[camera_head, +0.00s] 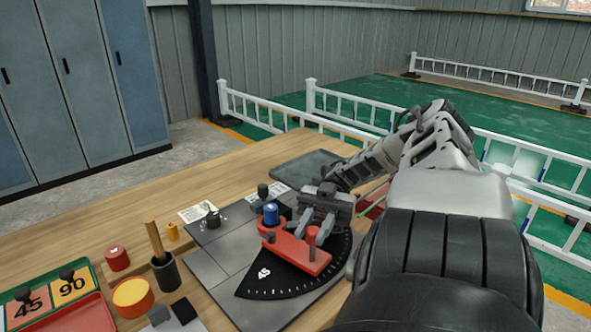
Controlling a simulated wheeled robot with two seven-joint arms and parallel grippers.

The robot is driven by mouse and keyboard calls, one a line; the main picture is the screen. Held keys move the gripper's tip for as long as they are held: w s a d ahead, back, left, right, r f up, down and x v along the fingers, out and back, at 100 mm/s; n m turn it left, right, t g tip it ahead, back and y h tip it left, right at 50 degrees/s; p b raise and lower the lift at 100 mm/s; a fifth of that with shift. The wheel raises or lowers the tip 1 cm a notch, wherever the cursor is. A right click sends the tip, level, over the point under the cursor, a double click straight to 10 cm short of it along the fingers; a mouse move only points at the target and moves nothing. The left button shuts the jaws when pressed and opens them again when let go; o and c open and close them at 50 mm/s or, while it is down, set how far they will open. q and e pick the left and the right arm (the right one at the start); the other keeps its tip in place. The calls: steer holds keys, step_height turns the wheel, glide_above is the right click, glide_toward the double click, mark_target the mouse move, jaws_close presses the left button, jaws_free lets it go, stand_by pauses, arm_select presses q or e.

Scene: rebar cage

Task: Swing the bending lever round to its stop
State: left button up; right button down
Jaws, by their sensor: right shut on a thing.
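The red bending lever (290,249) lies over a black angle dial (262,284) marked 45, on a grey plate (207,262) on the wooden table. A blue-topped round post (271,211) stands at the lever's pivot end. My left gripper is not in view.
A wooden-handled tool stands in a dark cup (165,272) on the left, near a red-orange drum (132,297). A tray with 45 and 90 cards (57,294) sits at the lower left. A dark flat panel (298,166) lies behind. The table's back left is clear.

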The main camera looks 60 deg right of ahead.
stand_by(0.3)
steer(key=c, duration=1.2)
jaws_free()
steer(key=shift+d, duration=0.1)
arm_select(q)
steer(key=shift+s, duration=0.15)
arm_select(e)
steer(key=shift+r, duration=0.1)
steer(key=shift+r, duration=0.35)
step_height(320, 180, up, 3)
steer(key=shift+s+r+p, duration=0.1)
steer(key=shift+r+p, duration=0.05)
steer(key=shift+p, duration=0.5)
arm_select(q)
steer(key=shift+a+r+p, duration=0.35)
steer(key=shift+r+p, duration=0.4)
steer(key=shift+p, duration=0.4)
arm_select(e)
steer(key=s+a+r, duration=0.6)
steer(key=a+r, duration=0.2)
steer(key=a, duration=0.4)
steer(key=shift+a+r, duration=0.3)
steer(key=shift+r, duration=0.1)
